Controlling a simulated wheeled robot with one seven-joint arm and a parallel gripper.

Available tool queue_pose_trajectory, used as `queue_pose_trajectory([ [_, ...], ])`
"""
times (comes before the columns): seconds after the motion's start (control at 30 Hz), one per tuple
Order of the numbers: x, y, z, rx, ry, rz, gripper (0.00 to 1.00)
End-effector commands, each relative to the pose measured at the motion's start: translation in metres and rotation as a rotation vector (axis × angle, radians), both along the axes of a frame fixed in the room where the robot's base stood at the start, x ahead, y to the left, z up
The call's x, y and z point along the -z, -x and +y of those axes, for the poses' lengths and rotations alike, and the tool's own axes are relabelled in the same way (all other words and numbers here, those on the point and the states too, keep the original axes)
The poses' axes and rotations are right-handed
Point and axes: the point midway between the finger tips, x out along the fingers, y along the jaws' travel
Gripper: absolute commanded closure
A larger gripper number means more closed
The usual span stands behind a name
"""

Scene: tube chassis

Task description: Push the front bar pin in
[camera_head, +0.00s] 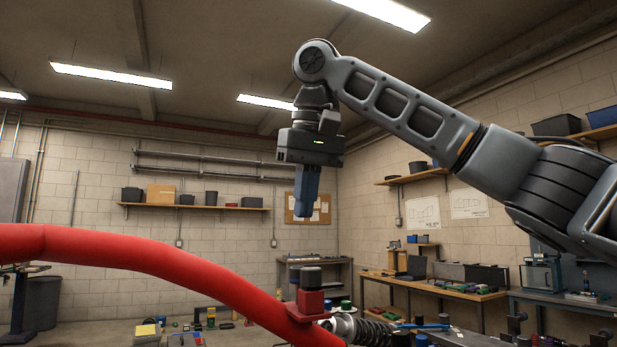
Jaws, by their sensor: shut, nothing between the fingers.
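The red tube bar (130,248) of the chassis crosses the lower left and slopes down to the right. On it, at the lower centre, stands a red bracket (309,303) with a dark round-topped pin (311,278) upright in it. I take this to be the front bar pin, and its lower part is hidden. My gripper (304,221) points down above the pin, its blue-grey fingers shut with nothing between them. A clear gap shows between the fingertips and the pin's top.
A metal rod end with a dark coil spring (374,330) sits right of the bracket. Workbenches (440,286) with tools line the right wall, and shelves (195,206) hang on the walls. The air around my gripper is clear.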

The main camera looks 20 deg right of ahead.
Motion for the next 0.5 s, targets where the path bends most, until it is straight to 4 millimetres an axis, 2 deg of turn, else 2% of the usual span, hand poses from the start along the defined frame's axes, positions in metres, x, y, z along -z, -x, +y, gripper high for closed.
queue_pose_trajectory([
  [0.03, 0.011, -0.003, 0.0, -0.002, -0.003, 0.003, 1.0],
  [0.23, 0.045, -0.01, 0.0, -0.003, -0.002, 0.002, 1.0],
  [0.5, 0.07, -0.009, 0.0, 0.0, -0.001, -0.001, 1.0],
])
